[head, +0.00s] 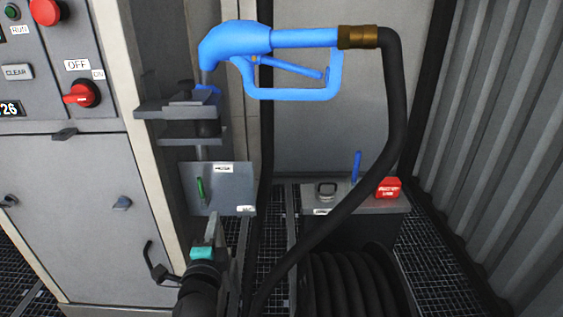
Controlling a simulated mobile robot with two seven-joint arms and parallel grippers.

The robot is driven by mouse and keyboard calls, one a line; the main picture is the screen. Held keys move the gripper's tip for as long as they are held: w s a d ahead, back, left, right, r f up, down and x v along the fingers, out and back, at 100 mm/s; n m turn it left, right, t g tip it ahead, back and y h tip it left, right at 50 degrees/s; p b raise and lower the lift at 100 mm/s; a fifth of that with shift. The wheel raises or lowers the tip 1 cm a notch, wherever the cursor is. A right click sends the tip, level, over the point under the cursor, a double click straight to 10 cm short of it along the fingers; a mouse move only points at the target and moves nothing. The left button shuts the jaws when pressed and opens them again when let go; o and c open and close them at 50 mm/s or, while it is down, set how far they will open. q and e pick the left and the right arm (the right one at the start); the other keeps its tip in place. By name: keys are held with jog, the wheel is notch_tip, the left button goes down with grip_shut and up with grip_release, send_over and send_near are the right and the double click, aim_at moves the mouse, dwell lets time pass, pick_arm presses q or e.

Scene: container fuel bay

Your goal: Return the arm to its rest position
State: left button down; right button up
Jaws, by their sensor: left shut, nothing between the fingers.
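My left arm comes in from the bottom edge, and its dark gripper with a teal band, the left gripper (212,228), points up and away just below a grey plate (230,180) with a green lever (200,190). Its fingers are shut with nothing between them. A gap between the fingertips and the plate is hard to judge. My right gripper is not in the picture. A blue fuel nozzle (235,40) sits spout-down in a grey holder (176,111) above the plate, clear of my gripper.
A black hose (397,100) runs from the nozzle's brass fitting down past my gripper's right side. A hose reel (355,285) and a box with a red block (388,187) stand right. A control cabinet (75,200) stands left. A corrugated wall (500,120) closes the right.

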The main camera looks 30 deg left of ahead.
pick_arm(q)
jog(key=shift+f, duration=0.1)
jog(key=s+d+f+n+g+h, duration=0.15)
jog(key=d+f, duration=0.25)
jog(key=f, duration=0.6)
jog(key=s+d+f+n+g+h, duration=0.1)
jog(key=s+d+f+g+h, duration=0.3)
jog(key=f, duration=0.6)
jog(key=d+f+n+h, duration=0.2)
jog(key=d+f, duration=0.3)
jog(key=f, duration=0.5)
jog(key=s+f+n+g, duration=0.1)
jog(key=s+f+g, duration=0.1)
jog(key=s+f, duration=0.3)
jog(key=s+d+f+n+g, duration=0.1)
jog(key=s+f, duration=0.4)
jog(key=s, duration=0.6)
jog(key=s+f+n+g+h, duration=0.1)
jog(key=s+f+g, duration=0.3)
jog(key=s, duration=0.5)
jog(key=shift+d+f+n+g, duration=0.25)
jog(key=shift+f+n+g, duration=0.1)
jog(key=shift+f+n, duration=0.55)
